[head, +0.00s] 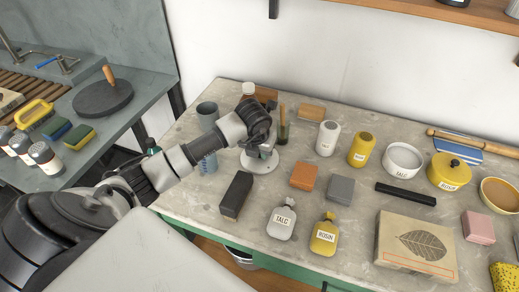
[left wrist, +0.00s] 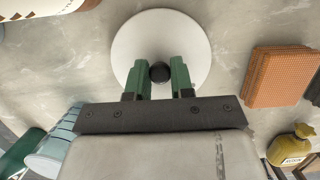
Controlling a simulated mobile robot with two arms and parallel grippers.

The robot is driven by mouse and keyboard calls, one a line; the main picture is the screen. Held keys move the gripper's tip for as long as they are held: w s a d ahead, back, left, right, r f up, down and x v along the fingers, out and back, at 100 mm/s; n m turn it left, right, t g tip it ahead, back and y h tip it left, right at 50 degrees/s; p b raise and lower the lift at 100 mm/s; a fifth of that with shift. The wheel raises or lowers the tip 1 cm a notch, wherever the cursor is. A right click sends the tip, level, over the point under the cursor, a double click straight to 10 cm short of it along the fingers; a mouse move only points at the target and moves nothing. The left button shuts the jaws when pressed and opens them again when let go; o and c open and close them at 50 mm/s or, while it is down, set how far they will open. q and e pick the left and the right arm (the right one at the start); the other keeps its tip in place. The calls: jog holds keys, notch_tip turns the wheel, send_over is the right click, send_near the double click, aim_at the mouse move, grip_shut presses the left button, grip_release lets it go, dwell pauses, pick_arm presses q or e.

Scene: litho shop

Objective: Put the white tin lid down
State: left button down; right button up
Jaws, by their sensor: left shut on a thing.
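The white tin lid (head: 259,165) is a flat white disc with a dark knob, low over or on the grey tabletop in the head view. I cannot tell whether it touches the table. In the left wrist view the lid (left wrist: 160,28) shows as a full round disc. My left gripper (head: 263,151) is above it, its green fingers (left wrist: 160,74) shut on the dark knob at the lid's middle. The arm hides part of the lid's surroundings in the head view. My right gripper is not in view.
An orange block (head: 304,176) is right of the lid, a dark block (head: 236,195) in front. A white pot (head: 402,160) and yellow pot (head: 449,172) stand further right.

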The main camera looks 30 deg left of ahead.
aim_at(255, 166)
pick_arm(q)
jog(key=c, duration=1.4)
grip_release()
jog(key=shift+f, duration=0.15)
jog(key=o, duration=0.4)
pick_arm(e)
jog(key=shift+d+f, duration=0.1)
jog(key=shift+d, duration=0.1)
pick_arm(q)
jog(key=shift+r, duration=0.3)
jog(key=shift+s+r, duration=0.1)
jog(key=shift+r, duration=0.2)
jog(key=b+v, duration=0.1)
jog(key=v, duration=1)
jog(key=shift+r, duration=0.15)
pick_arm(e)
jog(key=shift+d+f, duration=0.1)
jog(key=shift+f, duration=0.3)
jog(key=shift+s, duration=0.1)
